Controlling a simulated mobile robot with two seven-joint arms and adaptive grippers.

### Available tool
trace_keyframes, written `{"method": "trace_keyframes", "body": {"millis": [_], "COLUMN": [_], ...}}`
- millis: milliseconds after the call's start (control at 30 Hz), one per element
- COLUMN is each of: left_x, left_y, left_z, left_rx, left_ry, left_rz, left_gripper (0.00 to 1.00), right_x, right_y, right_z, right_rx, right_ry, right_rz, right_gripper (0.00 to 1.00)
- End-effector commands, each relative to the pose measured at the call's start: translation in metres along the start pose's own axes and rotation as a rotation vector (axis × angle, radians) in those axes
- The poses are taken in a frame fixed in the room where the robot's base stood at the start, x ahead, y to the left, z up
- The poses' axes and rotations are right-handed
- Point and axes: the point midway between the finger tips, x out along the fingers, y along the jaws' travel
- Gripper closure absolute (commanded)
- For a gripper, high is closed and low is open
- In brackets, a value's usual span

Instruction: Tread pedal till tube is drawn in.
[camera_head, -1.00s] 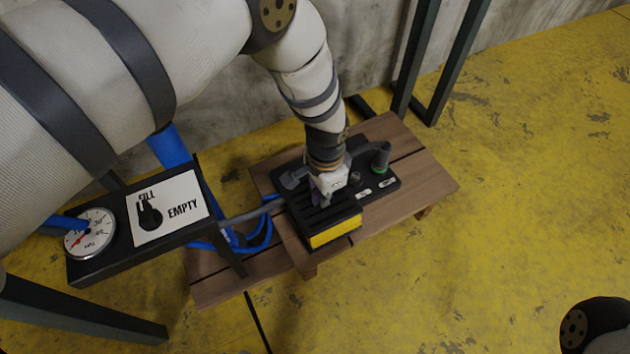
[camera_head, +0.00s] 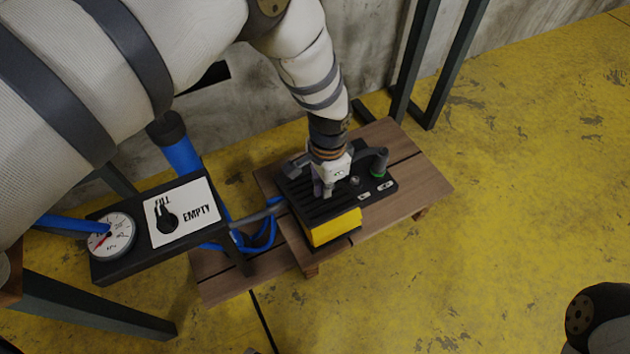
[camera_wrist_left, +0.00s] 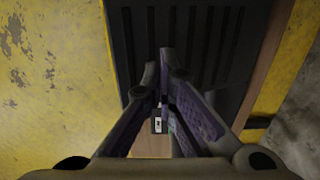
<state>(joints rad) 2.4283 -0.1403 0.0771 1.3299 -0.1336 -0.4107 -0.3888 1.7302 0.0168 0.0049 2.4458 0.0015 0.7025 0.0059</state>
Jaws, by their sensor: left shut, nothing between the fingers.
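The black ribbed foot pedal (camera_head: 312,212) with its yellow bellows front (camera_head: 333,228) sits on a low wooden bench. My left gripper (camera_head: 326,190) is shut and empty, pointing down at the pedal's ribbed top; I cannot tell whether the tips touch it. In the left wrist view the shut fingers (camera_wrist_left: 165,100) are in front of the dark ribbed pedal (camera_wrist_left: 205,45). A blue tube (camera_head: 182,155) with a black end stands behind the gauge panel, partly hidden by my left arm and the panel. My right gripper is out of view.
A black panel holds a round gauge (camera_head: 110,236) and a FILL/EMPTY selector (camera_head: 166,219) whose lever points to FILL. Blue hoses (camera_head: 262,236) run between panel and pedal. The wooden bench (camera_head: 415,185) has bare planks at right. Dark metal posts (camera_head: 425,65) stand behind.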

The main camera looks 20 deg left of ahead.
Motion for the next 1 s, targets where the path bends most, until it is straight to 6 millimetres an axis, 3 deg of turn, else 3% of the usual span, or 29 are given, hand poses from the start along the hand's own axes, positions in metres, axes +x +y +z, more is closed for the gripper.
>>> {"method": "trace_keyframes", "body": {"millis": [600,1000], "left_x": [0.000,0.041], "left_y": [0.000,0.001], "left_z": [-0.001,0.000], "left_rx": [0.000,0.000], "left_ry": [0.001,-0.002], "left_rz": [0.000,0.002], "left_gripper": [1.00,1.00], "right_x": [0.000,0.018], "right_y": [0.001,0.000], "right_z": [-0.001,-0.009], "right_rx": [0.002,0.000], "right_ry": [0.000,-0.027], "right_rz": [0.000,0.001], "right_gripper": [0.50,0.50]}}
